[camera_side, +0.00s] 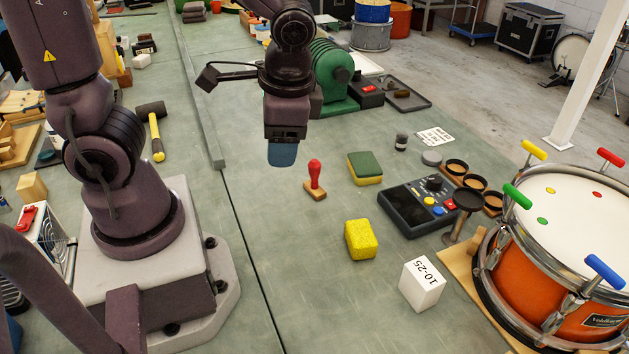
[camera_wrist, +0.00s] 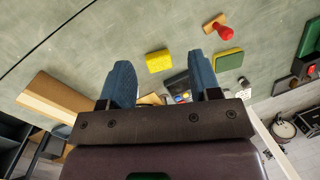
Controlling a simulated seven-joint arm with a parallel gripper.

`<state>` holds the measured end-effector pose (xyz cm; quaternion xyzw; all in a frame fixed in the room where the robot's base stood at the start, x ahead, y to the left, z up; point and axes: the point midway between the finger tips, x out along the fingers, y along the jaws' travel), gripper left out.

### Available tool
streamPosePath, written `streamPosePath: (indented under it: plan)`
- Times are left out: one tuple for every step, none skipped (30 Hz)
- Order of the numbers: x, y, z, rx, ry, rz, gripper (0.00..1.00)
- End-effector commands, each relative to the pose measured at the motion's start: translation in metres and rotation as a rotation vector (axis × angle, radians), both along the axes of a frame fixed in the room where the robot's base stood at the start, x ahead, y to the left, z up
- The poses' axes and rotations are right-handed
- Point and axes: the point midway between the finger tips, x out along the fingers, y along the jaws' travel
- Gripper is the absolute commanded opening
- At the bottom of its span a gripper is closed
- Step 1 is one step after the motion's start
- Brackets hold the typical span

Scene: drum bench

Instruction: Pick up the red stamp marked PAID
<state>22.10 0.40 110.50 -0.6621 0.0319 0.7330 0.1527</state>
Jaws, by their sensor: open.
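A red-handled stamp (camera_side: 315,178) with a wooden base stands upright on the green bench in the side view. Its marking is not visible. It also shows in the wrist view (camera_wrist: 219,29) near the top, beyond the fingers. My gripper (camera_side: 283,154) hangs above the bench, a little left of the stamp in the side view and apart from it. In the wrist view its two blue fingers (camera_wrist: 163,82) are spread apart with nothing held between them.
A yellow sponge (camera_side: 361,240), a green-and-yellow sponge (camera_side: 365,168) and a dark control box (camera_side: 423,206) lie right of the stamp. A white block (camera_side: 422,283) and an orange drum (camera_side: 545,285) stand further right. A green machine (camera_side: 333,75) stands behind. Bench around the stamp is clear.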

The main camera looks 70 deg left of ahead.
Motion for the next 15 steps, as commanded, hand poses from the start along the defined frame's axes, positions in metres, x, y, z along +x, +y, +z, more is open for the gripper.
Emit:
streamPosePath:
  plan:
    - [0.001, 0.005, -0.016, 0.058, 0.086, -0.046, 0.57]
    - [0.001, 0.009, -0.024, 0.094, 0.129, -0.072, 0.57]
    - [0.002, 0.014, -0.033, 0.143, 0.183, -0.112, 0.57]
    - [0.002, 0.019, -0.04, 0.179, 0.225, -0.141, 0.57]
    - [0.003, 0.023, -0.047, 0.218, 0.267, -0.173, 0.57]
    - [0.004, 0.03, -0.056, 0.271, 0.322, -0.214, 0.57]
    - [0.005, 0.035, -0.063, 0.311, 0.363, -0.249, 0.57]
    - [0.006, 0.04, -0.069, 0.352, 0.403, -0.284, 0.57]
    - [0.007, 0.047, -0.077, 0.409, 0.457, -0.332, 0.57]
    - [0.009, 0.052, -0.083, 0.451, 0.496, -0.37, 0.57]
    - [0.01, 0.058, -0.088, 0.496, 0.535, -0.409, 0.57]
    - [0.013, 0.066, -0.095, 0.557, 0.587, -0.463, 0.57]
    - [0.016, 0.071, -0.1, 0.602, 0.626, -0.504, 0.57]
    - [0.019, 0.076, -0.104, 0.65, 0.664, -0.549, 0.57]
    - [0.023, 0.084, -0.11, 0.714, 0.712, -0.608, 0.57]
